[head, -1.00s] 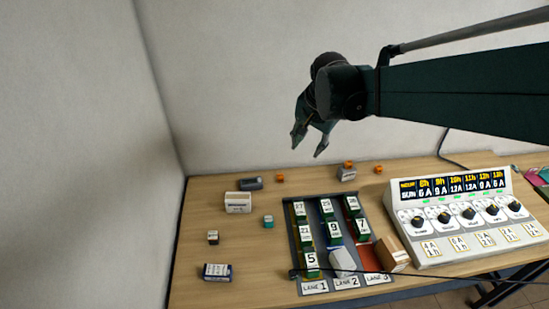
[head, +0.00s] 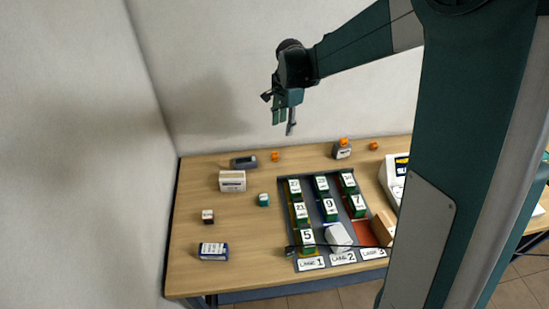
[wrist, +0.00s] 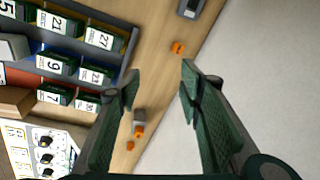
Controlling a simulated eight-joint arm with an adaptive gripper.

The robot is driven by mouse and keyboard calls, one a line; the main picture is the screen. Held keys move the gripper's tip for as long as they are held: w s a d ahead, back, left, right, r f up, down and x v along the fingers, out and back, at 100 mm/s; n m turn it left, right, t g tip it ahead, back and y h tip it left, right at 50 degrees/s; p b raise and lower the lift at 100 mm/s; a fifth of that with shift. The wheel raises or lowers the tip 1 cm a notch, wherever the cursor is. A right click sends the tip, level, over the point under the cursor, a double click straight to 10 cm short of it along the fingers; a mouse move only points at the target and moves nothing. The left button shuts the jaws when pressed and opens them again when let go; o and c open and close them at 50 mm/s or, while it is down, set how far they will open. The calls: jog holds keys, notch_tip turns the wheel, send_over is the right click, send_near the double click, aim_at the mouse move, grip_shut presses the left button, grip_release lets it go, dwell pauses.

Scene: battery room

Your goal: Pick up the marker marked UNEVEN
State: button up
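No label reading UNEVEN is legible in any view, so I cannot tell for certain which thing is that marker. Small orange pieces sit along the back of the table: one at the left (head: 275,156), one at the right (head: 374,146), and one at a grey block (head: 342,152). In the wrist view one orange piece (wrist: 178,47) lies past my right fingertip, and another (wrist: 130,146) shows between the fingers lower down. My gripper (head: 283,128) is open and empty, high above the back of the table, pointing down.
A lane tray (head: 283,205) holds several numbered green blocks and a pale object (head: 338,237). A white box (head: 232,181), dark block (head: 244,162), teal block (head: 263,199), small block (head: 208,216) and blue-labelled box (head: 213,251) stand left. My arm partly hides the dial panel (head: 390,173).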

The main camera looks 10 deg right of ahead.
aim_at(274, 154)
jog(key=w+a+f+m, duration=0.1)
jog(key=w+f, duration=0.2)
jog(key=f, duration=0.2)
jog(key=w+a+f+m+g+b, duration=0.1)
jog(key=w+f+m, duration=0.1)
jog(key=f, duration=0.4)
jog(key=w+f+m+b, duration=0.1)
jog(key=w+f, duration=0.3)
jog(key=f, duration=0.2)
jog(key=shift+w+a+f+g, duration=0.1)
jog(key=shift+w+a+g, duration=0.15)
jog(key=shift+a+g, duration=0.15)
jog(key=shift+f, duration=1.3)
jog(key=shift+s+f, duration=0.15)
jog(key=shift+f, duration=2.45)
jog(key=c, duration=0.9)
